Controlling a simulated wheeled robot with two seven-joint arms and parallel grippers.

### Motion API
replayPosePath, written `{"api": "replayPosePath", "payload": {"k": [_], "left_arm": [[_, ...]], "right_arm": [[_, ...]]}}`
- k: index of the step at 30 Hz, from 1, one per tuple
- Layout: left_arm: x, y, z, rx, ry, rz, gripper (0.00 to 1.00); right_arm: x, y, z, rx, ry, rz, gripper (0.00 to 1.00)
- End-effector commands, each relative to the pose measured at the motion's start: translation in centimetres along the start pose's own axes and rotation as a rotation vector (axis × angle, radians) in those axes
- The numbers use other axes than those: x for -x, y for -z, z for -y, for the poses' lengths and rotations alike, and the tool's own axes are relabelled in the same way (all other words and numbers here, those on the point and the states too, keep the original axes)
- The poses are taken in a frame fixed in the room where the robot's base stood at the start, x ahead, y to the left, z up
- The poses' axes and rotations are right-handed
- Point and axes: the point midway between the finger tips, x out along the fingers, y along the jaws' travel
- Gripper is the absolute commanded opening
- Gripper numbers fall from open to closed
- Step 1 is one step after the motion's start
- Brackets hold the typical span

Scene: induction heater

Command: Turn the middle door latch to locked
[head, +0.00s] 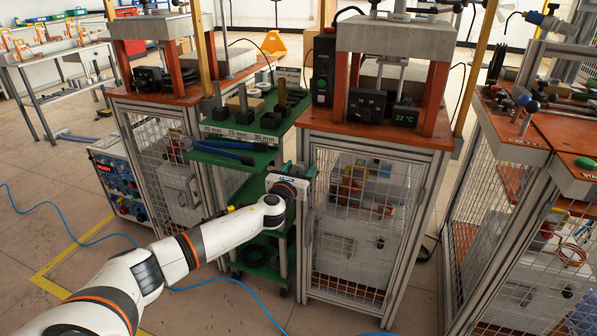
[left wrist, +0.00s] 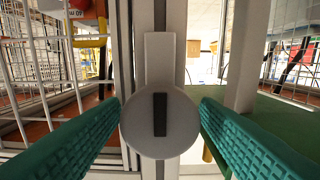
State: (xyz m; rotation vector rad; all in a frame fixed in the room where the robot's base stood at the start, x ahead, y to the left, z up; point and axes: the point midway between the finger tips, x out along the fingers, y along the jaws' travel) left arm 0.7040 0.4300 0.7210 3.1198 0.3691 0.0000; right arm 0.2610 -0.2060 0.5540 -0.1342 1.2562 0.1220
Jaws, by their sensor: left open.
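The middle cabinet's mesh door (head: 372,222) stands closed under the orange-topped press table in the head view. My left gripper (head: 298,172) is at the upper left post of this cabinet and hides the latch there. In the left wrist view, the latch (left wrist: 160,140) is a round grey disc with a dark bar across its middle, on a pale metal post. The bar lies along the post's length in that view. My left gripper's green fingers (left wrist: 160,110) are open, one on each side of the disc, with visible gaps. My right gripper is out of view.
A green trolley (head: 236,150) with marked blocks and blue-handled tools stands just left of the middle cabinet. Another mesh cabinet (head: 155,160) stands further left, and one (head: 505,230) stands at the right. A blue hose (head: 240,306) lies on the floor.

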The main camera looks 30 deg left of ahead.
Motion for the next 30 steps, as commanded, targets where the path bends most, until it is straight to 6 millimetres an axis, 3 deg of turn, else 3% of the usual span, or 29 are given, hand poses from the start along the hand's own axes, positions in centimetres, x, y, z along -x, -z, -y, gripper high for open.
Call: {"api": "replayPosePath", "payload": {"k": [5, 12, 13, 23, 30], "left_arm": [[0.01, 0.00, 0.00, 0.000, 0.000, 0.000, 0.56], [0.03, -0.01, 0.01, 0.000, 0.000, 0.000, 0.17], [0.03, -0.02, 0.01, 0.000, 0.000, 0.000, 0.15], [0.05, -0.06, 0.06, 0.055, 0.001, 0.001, 0.15], [0.06, -0.11, 0.06, 0.212, 0.000, 0.001, 0.15]], "right_arm": [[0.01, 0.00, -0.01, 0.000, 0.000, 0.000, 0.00], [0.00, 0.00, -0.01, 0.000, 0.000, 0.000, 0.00], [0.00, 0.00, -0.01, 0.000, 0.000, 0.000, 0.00], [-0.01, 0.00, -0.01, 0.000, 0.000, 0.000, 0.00], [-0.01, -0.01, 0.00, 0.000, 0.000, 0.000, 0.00]]}}
